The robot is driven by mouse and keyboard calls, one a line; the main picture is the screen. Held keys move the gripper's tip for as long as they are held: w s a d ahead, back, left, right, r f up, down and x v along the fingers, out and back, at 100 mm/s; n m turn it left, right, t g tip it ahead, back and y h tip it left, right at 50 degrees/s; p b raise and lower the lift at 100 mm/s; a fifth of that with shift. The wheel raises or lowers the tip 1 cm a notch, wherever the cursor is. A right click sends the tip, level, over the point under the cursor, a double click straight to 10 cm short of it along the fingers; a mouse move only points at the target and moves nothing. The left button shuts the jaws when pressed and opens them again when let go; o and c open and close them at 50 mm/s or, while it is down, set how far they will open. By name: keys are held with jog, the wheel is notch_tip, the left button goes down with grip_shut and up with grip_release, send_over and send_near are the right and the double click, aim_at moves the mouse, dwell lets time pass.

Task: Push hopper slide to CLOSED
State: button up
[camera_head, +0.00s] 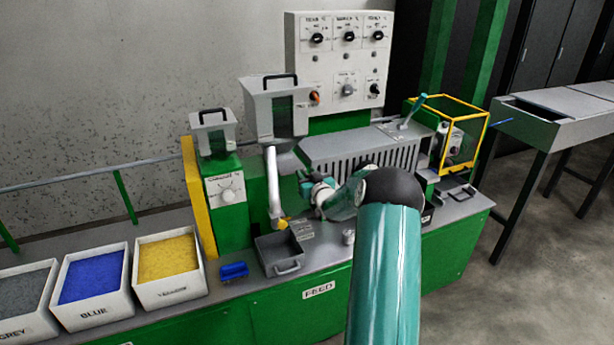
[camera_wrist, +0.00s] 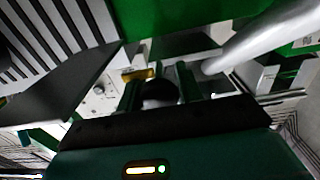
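A small yellow piece (camera_head: 282,224) is at the pipe's lower end; a yellow piece (camera_wrist: 138,74) also shows beyond my fingers. I cannot make out the slide or its position. My gripper (camera_head: 304,184) is just right of the pipe, seemingly apart from it. In the wrist view its two fingers (camera_wrist: 160,82) are spread, with a dark round shape between them that I cannot identify.
A slotted grey housing (camera_head: 362,155) stands behind my arm. An open grey tray (camera_head: 280,254) and a blue scoop-like piece (camera_head: 233,270) lie on the bench front. Blue (camera_head: 91,285) and yellow (camera_head: 166,270) material bins stand left. A yellow-framed guard (camera_head: 462,132) is right.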

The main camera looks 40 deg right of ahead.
jog(key=shift+o, duration=1.3)
jog(key=shift+w+f, duration=0.1)
jog(key=v, duration=1.4)
